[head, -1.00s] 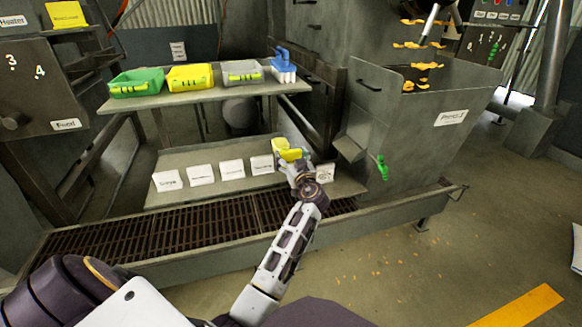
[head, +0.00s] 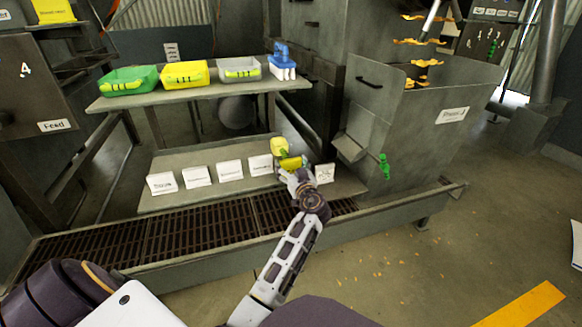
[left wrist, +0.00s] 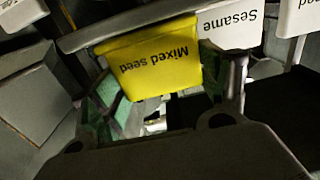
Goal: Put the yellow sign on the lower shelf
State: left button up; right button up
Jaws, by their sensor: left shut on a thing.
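The yellow sign (left wrist: 155,58) reads "Mixed seed" upside down in the left wrist view, between the fingers of my left gripper (left wrist: 165,90). In the head view the yellow sign (head: 279,146) is small and partly covered by my left gripper (head: 288,166), which is shut on it over the right part of the lower shelf (head: 205,157). I cannot tell whether the sign touches the shelf. White signs stand along the shelf's front, one (head: 261,165) just left of the gripper and one (head: 324,173) to its right. My right gripper is not in view.
The upper shelf (head: 200,98) bears a green tray (head: 128,80), a yellow tray (head: 186,73), a grey tray (head: 240,69) and a blue-and-white item (head: 283,64). A rusty floor grate (head: 200,232) runs in front. A grey machine (head: 400,120) stands to the right.

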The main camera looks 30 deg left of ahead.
pick_arm(q)
jog(key=shift+f, duration=0.2)
jog(key=o, duration=0.9)
jog(key=shift+c, duration=0.2)
jog(key=shift+r, duration=0.2)
